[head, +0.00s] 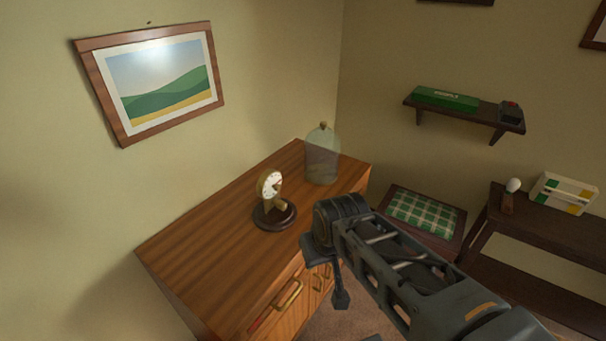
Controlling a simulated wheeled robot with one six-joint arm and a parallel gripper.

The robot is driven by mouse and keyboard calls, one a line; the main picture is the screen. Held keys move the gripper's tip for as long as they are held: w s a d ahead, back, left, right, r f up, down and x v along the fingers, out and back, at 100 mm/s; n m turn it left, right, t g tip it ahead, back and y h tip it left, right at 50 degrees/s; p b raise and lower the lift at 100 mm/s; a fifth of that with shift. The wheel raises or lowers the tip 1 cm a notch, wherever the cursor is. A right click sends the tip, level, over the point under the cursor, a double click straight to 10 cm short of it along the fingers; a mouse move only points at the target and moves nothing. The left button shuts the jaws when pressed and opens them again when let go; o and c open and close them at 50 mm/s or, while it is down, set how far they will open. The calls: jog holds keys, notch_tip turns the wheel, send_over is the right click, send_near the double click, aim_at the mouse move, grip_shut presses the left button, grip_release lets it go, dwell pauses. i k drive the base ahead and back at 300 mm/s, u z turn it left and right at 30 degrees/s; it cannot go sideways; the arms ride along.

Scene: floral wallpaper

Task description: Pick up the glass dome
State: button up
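The glass dome (322,157) is clear with a small brass knob on top. It stands upright on the wooden cabinet (205,235), near its far right corner by the wall. A small brass clock (270,187) on a round dark base stands on the same cabinet top, left of and nearer than the dome. My arm reaches in from the lower right. My gripper (339,297) points down near the cabinet's front edge, apart from the dome and nearer to me. Its fingers are too dark and small to tell whether they are open.
The cabinet front has brass handles (289,296). A stool with a green checked cushion (425,215) stands right of the cabinet. A dark table (545,235) holds a white box and a small white-topped item. A wall shelf (465,113) holds a green box. The cabinet top's left part is clear.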

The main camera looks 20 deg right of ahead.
aim_at(322, 145)
jog(key=z, duration=1.7)
jog(key=i, duration=1.65)
jog(key=u, duration=4.15)
